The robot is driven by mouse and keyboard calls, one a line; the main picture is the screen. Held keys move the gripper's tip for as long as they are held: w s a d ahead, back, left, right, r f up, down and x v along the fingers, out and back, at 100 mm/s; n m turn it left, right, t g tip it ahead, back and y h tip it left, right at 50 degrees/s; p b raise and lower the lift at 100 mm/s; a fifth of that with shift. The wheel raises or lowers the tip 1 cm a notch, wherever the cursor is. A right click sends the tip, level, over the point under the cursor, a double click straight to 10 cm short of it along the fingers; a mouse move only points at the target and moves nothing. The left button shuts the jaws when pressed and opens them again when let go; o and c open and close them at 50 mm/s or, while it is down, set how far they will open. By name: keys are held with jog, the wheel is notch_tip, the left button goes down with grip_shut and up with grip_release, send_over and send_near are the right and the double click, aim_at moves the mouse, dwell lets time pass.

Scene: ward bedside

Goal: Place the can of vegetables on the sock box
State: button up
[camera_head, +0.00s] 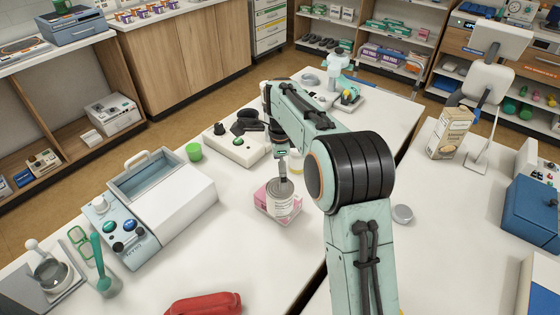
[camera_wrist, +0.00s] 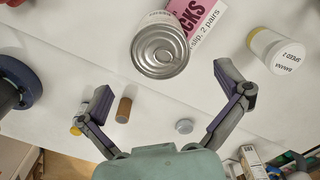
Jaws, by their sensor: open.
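The can of vegetables (camera_head: 280,207) is a silver can with a pale label. It looks upright on the pink sock box (camera_head: 262,205), which shows on both sides of its base; its contact underneath is hidden. In the wrist view the can's round metal lid (camera_wrist: 158,52) faces me, and the sock box (camera_wrist: 193,14) with its printing shows partly behind it, cut by the top edge. My gripper (camera_wrist: 163,78) is open and empty, its fingers wide apart just short of the can.
A blue-and-white unit (camera_head: 170,195) is left, a red object (camera_head: 204,304) in front. A yellow-and-white cup (camera_wrist: 275,50) and brown cylinder (camera_wrist: 124,109) are near the fingers. Bare table lies left of the box.

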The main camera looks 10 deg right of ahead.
notch_tip(320, 180, up, 4)
jog(key=shift+f, duration=0.1)
jog(key=shift+s, duration=0.1)
jog(key=s+d+r+n, duration=0.2)
jog(key=s+r+n, duration=0.25)
jog(key=s, duration=0.45)
jog(key=s+f+n, duration=0.2)
jog(key=s+n, duration=0.5)
jog(key=s, duration=0.5)
jog(key=s+f+n, duration=0.2)
jog(key=s+n, duration=0.5)
jog(key=s, duration=0.5)
jog(key=shift+f+n+y, duration=0.3)
jog(key=shift+n+y, duration=0.05)
jog(key=shift+y, duration=0.05)
